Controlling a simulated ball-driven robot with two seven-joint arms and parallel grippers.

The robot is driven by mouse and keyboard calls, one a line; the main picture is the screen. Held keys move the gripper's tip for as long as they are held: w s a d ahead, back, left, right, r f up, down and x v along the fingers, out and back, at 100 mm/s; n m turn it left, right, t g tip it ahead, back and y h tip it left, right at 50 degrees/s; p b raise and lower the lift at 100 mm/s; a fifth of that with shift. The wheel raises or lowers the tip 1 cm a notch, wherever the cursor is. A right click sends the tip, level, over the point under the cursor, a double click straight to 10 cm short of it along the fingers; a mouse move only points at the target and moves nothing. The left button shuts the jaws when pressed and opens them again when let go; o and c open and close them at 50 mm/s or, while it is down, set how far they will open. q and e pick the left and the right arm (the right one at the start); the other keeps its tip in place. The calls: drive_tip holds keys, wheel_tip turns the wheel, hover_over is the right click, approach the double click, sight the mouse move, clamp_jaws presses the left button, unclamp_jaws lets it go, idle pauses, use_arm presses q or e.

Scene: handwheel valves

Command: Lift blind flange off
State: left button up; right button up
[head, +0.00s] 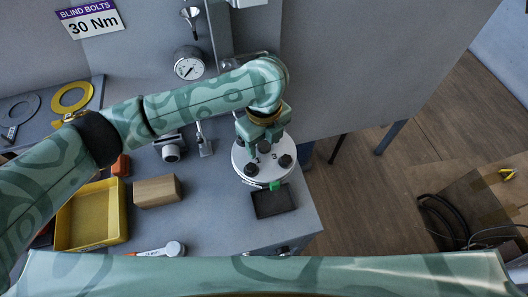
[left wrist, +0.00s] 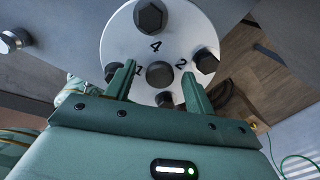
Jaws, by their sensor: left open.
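The blind flange (head: 241,155) is a pale round disc with printed numbers, at the right end of the bench. In the left wrist view the flange (left wrist: 180,35) shows several dark hex bolts around its rim (left wrist: 151,17) and a dark round knob (left wrist: 160,74) at its centre. My left gripper (head: 264,147) is over the flange, pointing down at it. In the left wrist view the open fingers of my left gripper (left wrist: 161,78) appear on either side of the central knob; I cannot tell whether they touch it. The lower bolt is partly hidden. My right gripper is not in view.
A gauge (head: 189,65) stands behind. Floor lies beyond the right edge.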

sight(264, 146)
use_arm(q)
drive_tip(key=shift+f, duration=0.35)
drive_tip(key=shift+r, duration=0.1)
clamp_jaws()
drive_tip(key=shift+r, duration=0.1)
drive_tip(key=shift+w+r, duration=0.1)
drive_tip(key=shift+r, duration=0.15)
drive_tip(key=r+p, duration=0.2)
drive_tip(key=r, duration=0.1)
drive_tip(key=shift+s+r, duration=0.2)
drive_tip(key=shift+r, duration=0.05)
drive_tip(key=s+r+p, duration=0.6)
drive_tip(key=s+r, duration=0.2)
drive_tip(key=s, duration=0.5)
drive_tip(key=shift+s+r, duration=0.4)
